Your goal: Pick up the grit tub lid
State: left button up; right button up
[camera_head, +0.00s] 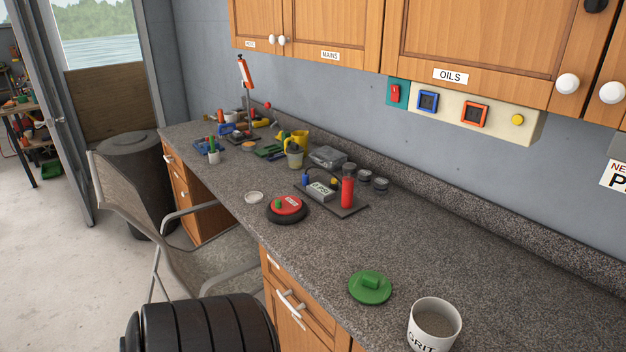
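The lid and tub are apart.
A red and black round item (287,209), a dark tray (333,199) with a red cylinder, and a small white disc (254,197) lie further left. A chair (200,240) stands against the front. Wooden cabinets (480,45) hang above.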

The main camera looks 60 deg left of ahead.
aim_at(366, 287)
jog(key=u, duration=1.55)
